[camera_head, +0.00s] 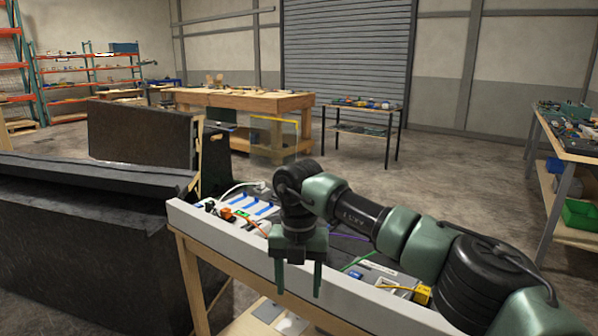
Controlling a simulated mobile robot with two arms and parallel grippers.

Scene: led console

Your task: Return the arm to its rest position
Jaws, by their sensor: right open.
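My right arm (360,215) comes in from the lower right and bends down at the wrist over the console bench. My right gripper (298,279) points down, open and empty, with its two green fingers apart in front of the bench's pale front edge. The console (253,208) shows a light panel with blue strips and a small green light, left of my wrist. Part of the console is hidden behind my arm. My left gripper does not show.
The bench's pale front rail (222,241) runs under my gripper. Cables and a yellow connector (422,294) lie near my forearm. A wooden workbench (240,101) and a side table (570,150) stand farther off, with open floor between.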

